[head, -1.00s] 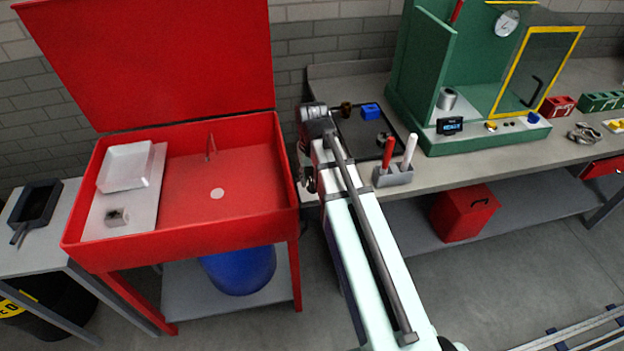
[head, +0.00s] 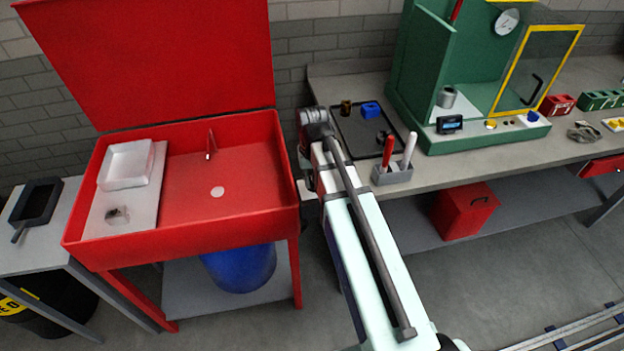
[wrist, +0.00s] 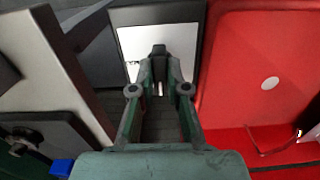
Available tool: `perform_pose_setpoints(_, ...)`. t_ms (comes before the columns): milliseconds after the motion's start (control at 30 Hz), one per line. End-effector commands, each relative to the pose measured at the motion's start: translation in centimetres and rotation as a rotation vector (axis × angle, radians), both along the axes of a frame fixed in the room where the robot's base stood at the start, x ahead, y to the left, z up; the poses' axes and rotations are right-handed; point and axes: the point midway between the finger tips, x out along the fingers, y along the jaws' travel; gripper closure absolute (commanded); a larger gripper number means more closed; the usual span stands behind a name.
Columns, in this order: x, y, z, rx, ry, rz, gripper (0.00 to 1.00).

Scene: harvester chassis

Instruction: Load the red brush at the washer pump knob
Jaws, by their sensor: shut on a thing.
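My gripper (wrist: 160,60) is over the gap between the red washer and the grey bench. In the head view my arm hides most of the gripper. A red brush-like stick (head: 388,150) stands in a small grey holder (head: 393,176) beside a white stick (head: 410,150). The red washer (head: 250,185) stands left of my gripper, its lid raised. Its spout (head: 211,146) shows at the back of the basin. I cannot pick out a pump knob.
A dark tray (head: 360,130) on the bench holds a blue block (head: 371,110) and small dark parts. A green cabinet (head: 440,80) stands behind the holder. A white tray (head: 127,165) lies in the washer's left side. The basin middle is clear.

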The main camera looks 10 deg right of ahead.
Motion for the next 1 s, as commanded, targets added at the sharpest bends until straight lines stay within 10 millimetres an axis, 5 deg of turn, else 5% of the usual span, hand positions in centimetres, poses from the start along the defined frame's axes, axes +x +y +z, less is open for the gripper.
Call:
perform_pose_setpoints(300, -0.01, 0.0, -0.01, 0.0, 0.0, -0.236, 1.0)
perform_pose_setpoints(667, -0.02, 0.0, -0.06, 0.0, 0.001, -0.266, 1.0)
perform_pose_setpoints(700, -0.02, 0.0, -0.06, 0.0, 0.001, -0.265, 0.75)
perform_pose_setpoints(733, -0.02, -0.01, -0.06, 0.0, 0.001, -0.265, 0.64)
perform_pose_setpoints(1000, -0.01, 0.0, -0.03, 0.0, 0.0, -0.264, 0.6)
